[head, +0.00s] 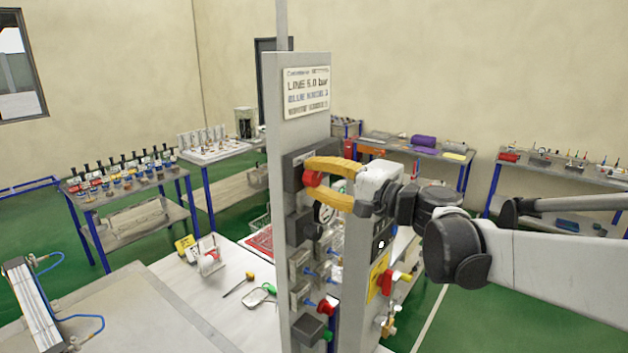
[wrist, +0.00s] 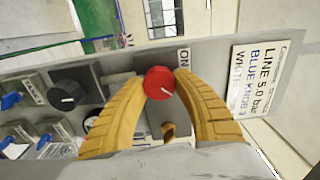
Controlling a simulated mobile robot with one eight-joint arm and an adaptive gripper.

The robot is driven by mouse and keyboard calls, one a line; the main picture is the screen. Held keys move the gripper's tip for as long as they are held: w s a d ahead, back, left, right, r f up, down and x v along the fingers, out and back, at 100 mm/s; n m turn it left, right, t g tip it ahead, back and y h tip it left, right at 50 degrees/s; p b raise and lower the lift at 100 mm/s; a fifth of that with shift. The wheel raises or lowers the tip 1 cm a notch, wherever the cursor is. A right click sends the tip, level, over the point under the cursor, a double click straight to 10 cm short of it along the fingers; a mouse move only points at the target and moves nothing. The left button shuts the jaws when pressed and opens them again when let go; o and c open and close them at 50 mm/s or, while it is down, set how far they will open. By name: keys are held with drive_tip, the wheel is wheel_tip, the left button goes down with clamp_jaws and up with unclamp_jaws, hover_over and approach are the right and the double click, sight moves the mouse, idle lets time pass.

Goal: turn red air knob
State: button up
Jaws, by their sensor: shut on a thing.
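The red air knob (head: 312,179) sits near the top of the grey upright panel, just below the white sign. It also shows in the wrist view (wrist: 159,83), round, with a pale pointer line on its face. My gripper (head: 318,184) reaches in from the right with its two yellow fingers. In the wrist view the fingers (wrist: 160,82) lie on both sides of the red knob and are shut on it. The fingers hide parts of the knob's sides.
A black knob (wrist: 67,94) sits beside the red one on the panel. Blue, red and green fittings are lower on the panel (head: 299,100). The white sign (head: 306,92) is above. A screwdriver (head: 238,284) lies on the bench to the left.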

drive_tip(key=shift+m, duration=0.4)
drive_tip(key=o, duration=1.2)
drive_tip(key=shift+a, duration=0.1)
drive_tip(key=v, duration=1.2)
